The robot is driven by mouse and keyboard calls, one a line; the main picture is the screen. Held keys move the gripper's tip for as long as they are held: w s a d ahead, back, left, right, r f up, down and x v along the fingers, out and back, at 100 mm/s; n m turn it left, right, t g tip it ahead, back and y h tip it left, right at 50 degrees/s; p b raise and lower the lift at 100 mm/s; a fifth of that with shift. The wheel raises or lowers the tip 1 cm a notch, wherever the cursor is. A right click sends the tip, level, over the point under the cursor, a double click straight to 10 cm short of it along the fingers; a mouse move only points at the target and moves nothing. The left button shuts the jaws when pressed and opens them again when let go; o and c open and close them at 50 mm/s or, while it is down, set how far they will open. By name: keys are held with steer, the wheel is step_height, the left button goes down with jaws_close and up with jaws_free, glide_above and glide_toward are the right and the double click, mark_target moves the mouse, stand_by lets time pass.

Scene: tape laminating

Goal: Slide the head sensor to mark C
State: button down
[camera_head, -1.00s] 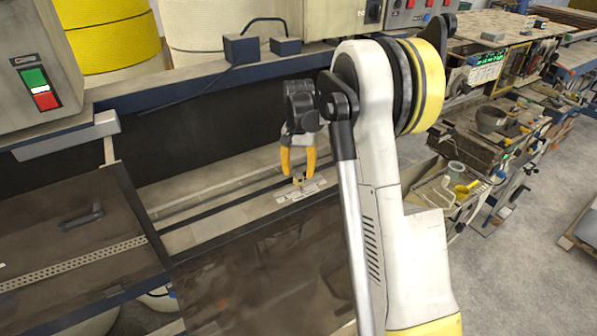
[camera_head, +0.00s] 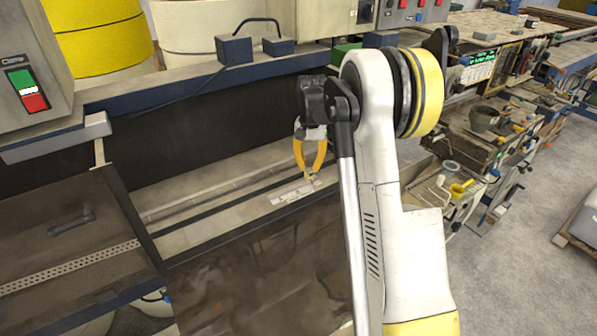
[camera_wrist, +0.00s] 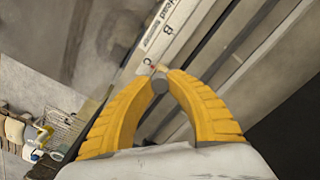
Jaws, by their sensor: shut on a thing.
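My gripper (camera_head: 312,174) is yellow-fingered and points down at the right part of a pale label plate (camera_head: 290,194) on the machine's ledge. In the wrist view its fingertips (camera_wrist: 160,74) meet around the head sensor's small grey round knob (camera_wrist: 160,86). A small tan piece shows at the tips in the head view. The label plate (camera_wrist: 174,36) runs up and away from the fingertips in the wrist view. It carries the words "Head sensor" and a letter B, beyond the fingertips.
A dark slot and rail (camera_head: 225,205) run along the ledge beside the plate. A dark panel (camera_head: 255,275) lies in front. A perforated strip (camera_head: 70,266) and dark handle (camera_head: 72,222) are at left. A blue beam (camera_head: 180,88) crosses behind. Cluttered benches (camera_head: 480,125) stand at right.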

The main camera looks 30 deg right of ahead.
mark_target(311, 165)
steer(key=shift+d, duration=0.1)
steer(key=c, duration=1.2)
jaws_free()
steer(key=shift+d, duration=0.2)
steer(key=shift+c, duration=0.2)
steer(key=shift+a, duration=0.1)
step_height(311, 165, up, 12)
